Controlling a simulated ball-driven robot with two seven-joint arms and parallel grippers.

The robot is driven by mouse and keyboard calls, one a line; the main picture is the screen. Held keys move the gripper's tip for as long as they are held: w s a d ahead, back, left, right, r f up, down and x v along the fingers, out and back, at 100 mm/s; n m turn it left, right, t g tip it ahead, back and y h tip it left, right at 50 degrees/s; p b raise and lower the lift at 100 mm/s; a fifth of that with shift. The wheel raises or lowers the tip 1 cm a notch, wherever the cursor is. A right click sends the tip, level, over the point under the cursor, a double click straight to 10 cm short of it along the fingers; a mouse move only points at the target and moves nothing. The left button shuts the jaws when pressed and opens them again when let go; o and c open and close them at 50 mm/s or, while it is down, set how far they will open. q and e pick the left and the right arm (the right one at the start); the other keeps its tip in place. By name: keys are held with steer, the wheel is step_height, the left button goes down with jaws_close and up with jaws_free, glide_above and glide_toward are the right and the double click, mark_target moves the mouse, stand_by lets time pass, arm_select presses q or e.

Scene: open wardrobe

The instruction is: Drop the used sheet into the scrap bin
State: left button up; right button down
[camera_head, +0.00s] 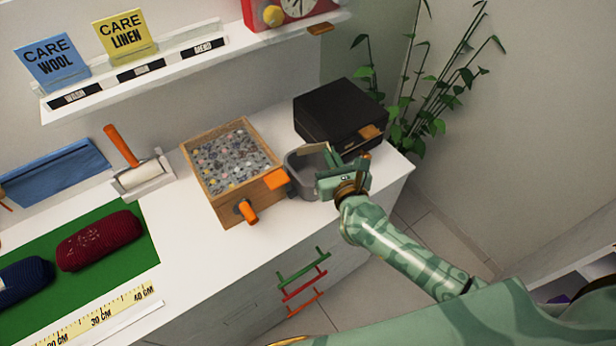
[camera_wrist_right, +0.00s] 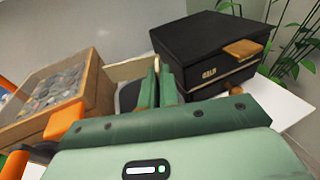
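The scrap bin (camera_head: 301,180) is a small grey open container on the white counter, between the wooden box and the black box. My right gripper (camera_head: 333,166) is over its right side, fingers close together. A thin beige sheet (camera_head: 318,151), which looks like the used sheet, sticks out leftward from the fingers across the bin's opening. In the right wrist view the sheet (camera_wrist_right: 128,70) runs to the two fingers (camera_wrist_right: 158,88) and appears pinched between them. The bin's dark inside (camera_wrist_right: 129,96) shows below it. The sheet's lower part is hidden. My left gripper is out of view.
A wooden box of buttons (camera_head: 232,165) with orange knobs stands left of the bin; a black box (camera_head: 335,112) stands behind it. A lint roller (camera_head: 140,175) lies further left, near a green mat (camera_head: 130,260). A shelf (camera_head: 190,55) overhangs the back.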

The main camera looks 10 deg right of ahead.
steer(key=c, duration=1.6)
jaws_free()
steer(key=shift+r, duration=0.1)
steer(key=shift+o, duration=0.2)
steer(key=shift+s, duration=0.1)
steer(key=s+r, duration=0.2)
steer(key=s, duration=1.4)
steer(key=shift+d, duration=0.2)
